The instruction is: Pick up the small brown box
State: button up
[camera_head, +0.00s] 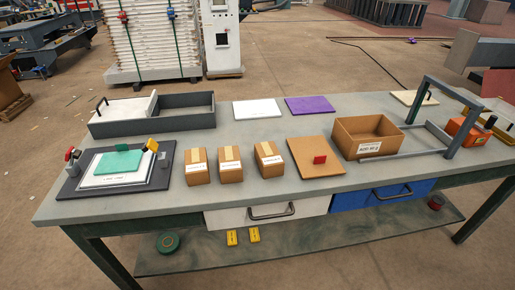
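Three small brown boxes with pale tape and white labels stand in a row on the grey table (240,193). They are the left box (197,174), the middle box (230,172) and the right box (269,163). All three look closed and upright, with small gaps between them. A larger open brown box (368,137) with a white label stands to their right. My gripper is not in view, so its place relative to the boxes does not show.
Left of the boxes is a dark board (72,189) with a white sheet and green piece. Right of them lies a brown panel (314,165) with a red block. Behind stand a grey tray (187,108) and white and purple sheets. A grey frame (440,110) rises at right.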

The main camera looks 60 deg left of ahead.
aim_at(270, 163)
jog(key=u, duration=0.75)
jog(key=i, duration=0.9)
jog(key=u, duration=1.25)
jog(key=i, duration=0.35)
jog(key=u, duration=0.3)
